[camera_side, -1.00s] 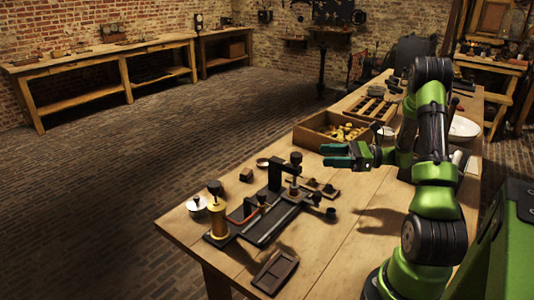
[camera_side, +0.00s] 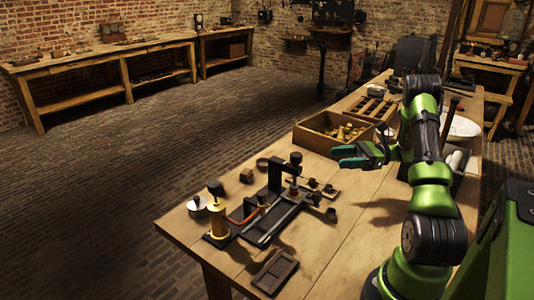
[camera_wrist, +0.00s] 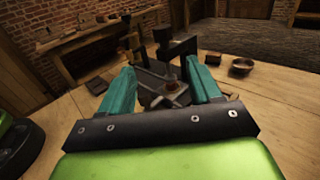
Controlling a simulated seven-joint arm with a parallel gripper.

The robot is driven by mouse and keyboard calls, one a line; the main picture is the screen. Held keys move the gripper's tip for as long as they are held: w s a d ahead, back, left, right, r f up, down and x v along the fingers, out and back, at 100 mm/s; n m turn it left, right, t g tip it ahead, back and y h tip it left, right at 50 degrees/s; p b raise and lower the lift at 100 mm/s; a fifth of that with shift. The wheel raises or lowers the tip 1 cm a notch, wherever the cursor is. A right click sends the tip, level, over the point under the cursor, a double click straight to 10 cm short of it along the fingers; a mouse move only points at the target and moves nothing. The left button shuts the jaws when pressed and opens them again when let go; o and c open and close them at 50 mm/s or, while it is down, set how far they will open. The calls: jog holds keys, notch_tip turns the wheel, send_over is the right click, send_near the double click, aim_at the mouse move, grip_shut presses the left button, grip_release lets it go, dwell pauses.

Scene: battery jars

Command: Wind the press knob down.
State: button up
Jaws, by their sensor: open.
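The press (camera_side: 274,178) is a black frame standing on the wooden bench, with a dark round knob (camera_side: 296,157) on top of its screw. A small copper-coloured piece (camera_side: 293,190) sits below the screw. My gripper (camera_side: 340,157) is open and empty, to the right of the knob in the side view and apart from it. In the wrist view the teal fingers of my gripper (camera_wrist: 166,74) are spread, with the press frame (camera_wrist: 184,46) and the knob (camera_wrist: 160,34) beyond them.
A brass cylinder (camera_side: 217,222) with a black knob stands left of the press. A dark tray (camera_side: 275,271) lies near the front edge. A wooden box (camera_side: 318,143) of brass parts stands behind the gripper. Small parts lie around the press.

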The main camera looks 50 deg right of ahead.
aim_at(291, 158)
jog(key=w+d+r+n+g+y, duration=0.1)
jog(key=w+d+n+g+y, duration=0.2)
jog(key=g, duration=0.1)
jog(key=x, duration=1.6)
jog(key=shift+w, duration=0.35)
jog(key=c, duration=1)
jog(key=shift+o, duration=0.2)
jog(key=shift+m+t+h, duration=0.4)
jog(key=shift+t+h, duration=0.1)
jog(key=shift+t, duration=0.1)
jog(key=o, duration=1)
jog(key=shift+c, duration=0.2)
